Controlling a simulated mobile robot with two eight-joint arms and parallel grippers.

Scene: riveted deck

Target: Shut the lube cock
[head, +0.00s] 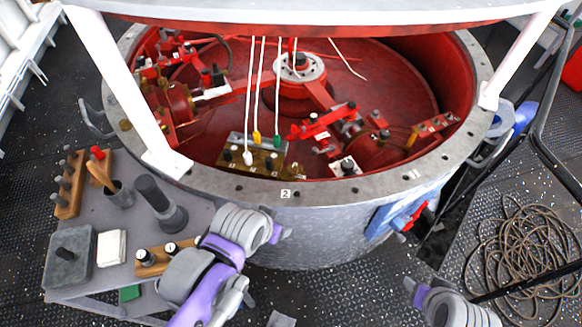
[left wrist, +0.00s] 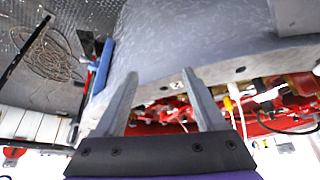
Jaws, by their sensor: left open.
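The lube cock is not marked by name, and I cannot tell for sure which part it is. A red handle (head: 415,213) on a blue fitting (head: 388,218) sits on the outer right wall of the big grey drum (head: 310,238). My left gripper (left wrist: 160,73) is open and empty in the left wrist view, with the drum rim and its "2" label beyond the fingertips. In the head view my left arm reaches over the bench toward the drum's front wall; its fingers cannot be made out. My right arm shows at the bottom right, its gripper out of view.
A grey bench (head: 210,212) at left holds a wooden peg rack (head: 68,185), a cup, a dark cylinder and a grey box (head: 68,258). Red machinery and white lines fill the drum. A rope coil (head: 525,255) lies on the deck at right. White posts flank the drum.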

